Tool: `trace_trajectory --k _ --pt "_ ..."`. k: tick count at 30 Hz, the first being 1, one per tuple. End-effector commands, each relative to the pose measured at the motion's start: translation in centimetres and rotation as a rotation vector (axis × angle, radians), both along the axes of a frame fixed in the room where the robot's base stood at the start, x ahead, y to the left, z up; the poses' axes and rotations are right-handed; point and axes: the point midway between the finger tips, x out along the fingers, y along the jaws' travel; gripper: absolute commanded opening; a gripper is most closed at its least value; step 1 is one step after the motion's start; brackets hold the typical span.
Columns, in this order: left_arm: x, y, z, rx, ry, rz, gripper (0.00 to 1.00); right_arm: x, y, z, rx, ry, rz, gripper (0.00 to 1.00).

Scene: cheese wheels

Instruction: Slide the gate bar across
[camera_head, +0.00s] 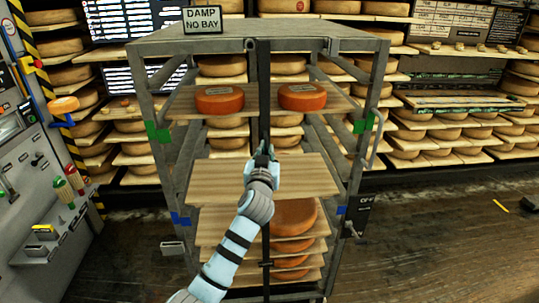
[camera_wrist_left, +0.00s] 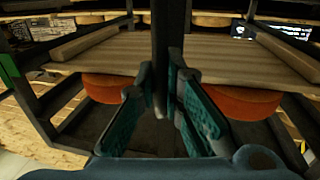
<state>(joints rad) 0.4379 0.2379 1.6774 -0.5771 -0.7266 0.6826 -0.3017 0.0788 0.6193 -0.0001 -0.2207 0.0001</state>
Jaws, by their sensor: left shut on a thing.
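The gate bar (camera_head: 264,85) is a dark upright bar at the front middle of the grey rack (camera_head: 150,100). My left gripper (camera_head: 263,153) is at the bar, level with the gap between the upper cheese shelf and the bare board. In the left wrist view, the fingers of my left gripper (camera_wrist_left: 166,80) lie on both sides of the dark bar (camera_wrist_left: 170,28) and are shut on it. The part of the bar behind my wrist is hidden in the head view. My right gripper is in neither view.
Two orange cheese wheels (camera_head: 220,99) (camera_head: 302,97) sit on the upper shelf, one each side of the bar. A bare board (camera_head: 310,178) lies below, with more cheeses under it. A tool panel (camera_head: 35,190) stands at left. The floor at right (camera_head: 440,240) is mostly clear.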

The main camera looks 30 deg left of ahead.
Motion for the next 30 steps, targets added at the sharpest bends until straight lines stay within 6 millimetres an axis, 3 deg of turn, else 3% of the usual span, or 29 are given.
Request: trace_trajectory --k 8,9,12,22,26,30 --pt "0.1 -0.2 0.0 -0.004 -0.002 -0.005 0.00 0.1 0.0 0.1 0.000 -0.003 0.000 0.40" --pt "0.2 -0.3 0.0 -0.004 -0.002 -0.006 0.13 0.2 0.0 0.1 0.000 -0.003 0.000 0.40" --pt "0.1 -0.2 0.1 -0.003 -0.001 -0.004 0.29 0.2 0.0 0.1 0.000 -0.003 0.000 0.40" --pt "-0.2 -0.2 0.0 -0.002 -0.001 -0.002 0.29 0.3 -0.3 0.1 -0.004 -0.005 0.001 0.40" --pt "-1.8 -1.1 0.0 -0.002 -0.001 -0.004 0.29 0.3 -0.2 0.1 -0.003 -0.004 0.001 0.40" --pt "-5.2 -3.1 -0.1 -0.003 -0.001 -0.005 0.29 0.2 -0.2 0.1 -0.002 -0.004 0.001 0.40"
